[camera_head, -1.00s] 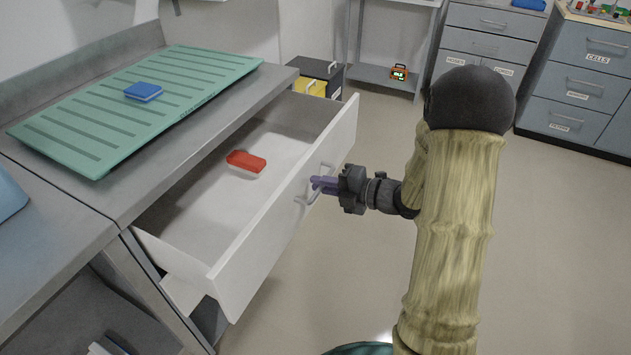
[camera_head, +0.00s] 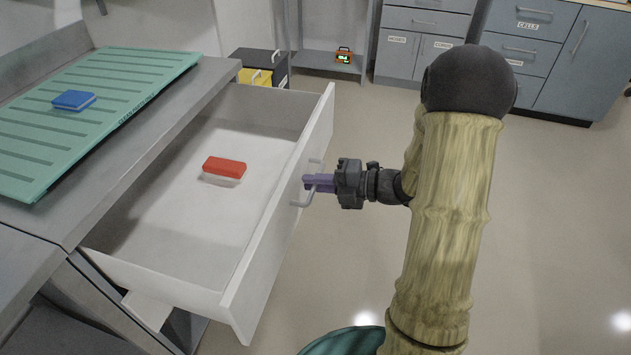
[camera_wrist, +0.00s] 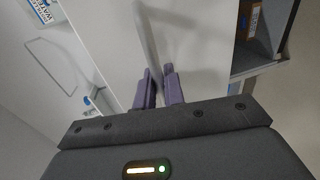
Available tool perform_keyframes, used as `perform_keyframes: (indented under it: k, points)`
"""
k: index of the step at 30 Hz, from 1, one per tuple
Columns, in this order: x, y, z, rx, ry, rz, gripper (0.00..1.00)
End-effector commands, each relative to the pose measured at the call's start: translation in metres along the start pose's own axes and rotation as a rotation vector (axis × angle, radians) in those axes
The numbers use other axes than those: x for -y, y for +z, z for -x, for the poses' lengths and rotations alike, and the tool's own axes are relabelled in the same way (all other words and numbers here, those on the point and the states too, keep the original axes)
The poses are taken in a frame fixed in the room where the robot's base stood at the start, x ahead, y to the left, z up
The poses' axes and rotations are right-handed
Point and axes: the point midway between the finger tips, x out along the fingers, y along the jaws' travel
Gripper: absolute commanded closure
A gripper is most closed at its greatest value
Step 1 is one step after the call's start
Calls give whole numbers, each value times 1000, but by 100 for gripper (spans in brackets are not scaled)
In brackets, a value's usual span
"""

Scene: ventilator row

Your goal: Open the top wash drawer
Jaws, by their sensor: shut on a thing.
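The white wash drawer (camera_head: 268,235) is pulled well out from under the grey counter in the head view. Its bar handle (camera_head: 298,201) is on the front panel. My gripper (camera_head: 308,183) is shut on that handle, its purple fingers around the bar. In the wrist view the fingers (camera_wrist: 160,88) close about the pale handle (camera_wrist: 150,42) in front of the drawer's front. A red-and-white block (camera_head: 224,168) lies inside the drawer, on its floor.
A green ribbed mat (camera_head: 85,110) with a blue sponge-like block (camera_head: 74,100) lies on the counter (camera_head: 175,105). Grey cabinets (camera_head: 540,60) and a low shelf (camera_head: 325,67) with an orange device (camera_head: 344,56) stand at the back. The floor (camera_head: 560,220) to the right is clear.

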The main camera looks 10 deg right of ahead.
Motion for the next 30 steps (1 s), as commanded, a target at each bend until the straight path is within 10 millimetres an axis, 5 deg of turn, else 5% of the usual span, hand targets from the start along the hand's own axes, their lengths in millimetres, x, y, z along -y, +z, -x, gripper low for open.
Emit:
perform_keyframes:
  k: [1,2,4,19,30]
  points:
    - [0,2,0,5,0,2,100]
    - [0,2,0,5,0,2,84]
    - [0,2,0,5,0,2,75]
    - [0,1,7,4,0,1,75]
    - [-2,2,68,8,0,1,75]
